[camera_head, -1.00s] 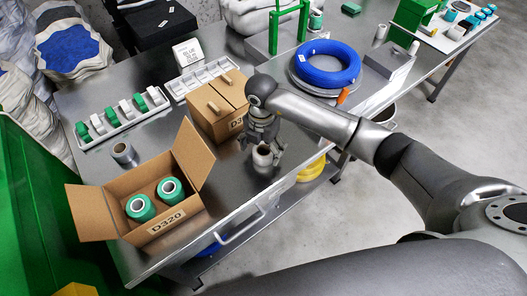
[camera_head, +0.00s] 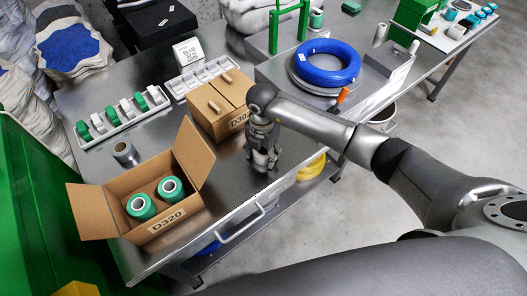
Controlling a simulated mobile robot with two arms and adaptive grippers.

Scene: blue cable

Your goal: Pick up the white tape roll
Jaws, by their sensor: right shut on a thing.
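My right gripper (camera_head: 263,163) reaches down to the metal table just right of the closed cardboard box. It is shut on the white tape roll (camera_head: 262,158), which shows only as a small pale patch between the fingers. The fingers hide most of the roll, and I cannot tell whether it is clear of the table. My left gripper is not in view.
An open cardboard box (camera_head: 190,208) marked D320 holds two green rolls. A silver roll (camera_head: 124,153) stands behind it. The closed box (camera_head: 203,118) is close beside my gripper. A blue cable coil (camera_head: 327,60) lies at the back right. Table (camera_head: 226,185) is bare in front.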

